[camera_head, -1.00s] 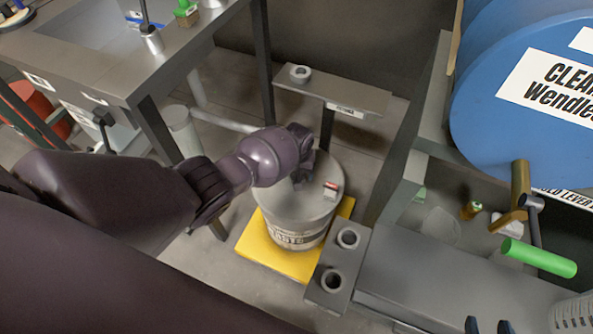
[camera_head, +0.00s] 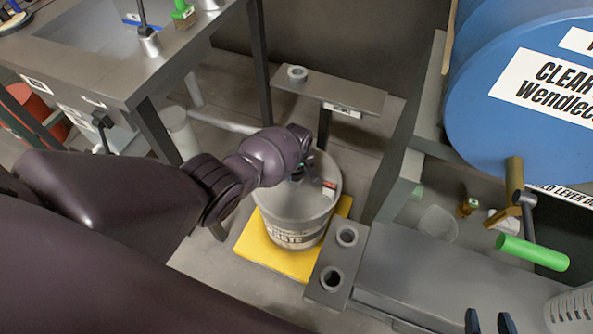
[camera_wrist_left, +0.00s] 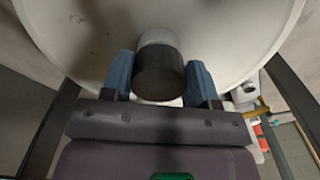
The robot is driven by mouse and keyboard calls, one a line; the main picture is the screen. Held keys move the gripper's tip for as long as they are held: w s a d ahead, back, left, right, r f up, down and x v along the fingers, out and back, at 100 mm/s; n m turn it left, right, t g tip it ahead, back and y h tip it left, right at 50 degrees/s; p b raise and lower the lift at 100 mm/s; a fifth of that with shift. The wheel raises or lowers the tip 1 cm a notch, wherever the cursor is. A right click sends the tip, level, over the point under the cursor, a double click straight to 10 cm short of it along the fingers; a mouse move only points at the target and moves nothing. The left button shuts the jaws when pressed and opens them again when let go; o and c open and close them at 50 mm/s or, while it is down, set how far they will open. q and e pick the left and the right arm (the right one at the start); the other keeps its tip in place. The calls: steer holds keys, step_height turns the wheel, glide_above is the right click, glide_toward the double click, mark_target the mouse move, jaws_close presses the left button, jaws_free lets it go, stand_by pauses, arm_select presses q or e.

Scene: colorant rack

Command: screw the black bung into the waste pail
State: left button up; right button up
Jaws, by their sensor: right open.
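The waste pail (camera_head: 291,232) is a pale grey drum with dark lettering, standing on a yellow base in the middle of the head view. Its light top (camera_wrist_left: 90,35) fills the upper part of the left wrist view. My left gripper (camera_head: 302,178) reaches over the pail's top from the left. In the left wrist view its blue fingers close on both sides of the black bung (camera_wrist_left: 158,76). A pale grey round part shows just beyond the bung; whether the bung touches the pail is unclear. My right gripper (camera_head: 488,322) is open and empty at the bottom edge.
The yellow base (camera_head: 270,258) lies under the pail. A grey bracket with two round sockets (camera_head: 338,263) is close at the pail's right. A narrow grey shelf (camera_head: 335,92) stands behind. A large blue drum (camera_head: 520,110) and a green handle (camera_head: 532,252) are at right.

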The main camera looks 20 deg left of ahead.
arm_select(q)
steer(key=shift+c, duration=1.2)
steer(key=m, duration=0.6)
steer(key=shift+a+m, duration=0.2)
steer(key=shift+m, duration=0.2)
steer(key=m, duration=0.7)
steer(key=shift+a+b, duration=0.1)
steer(key=shift+b, duration=0.2)
steer(key=o, duration=0.9)
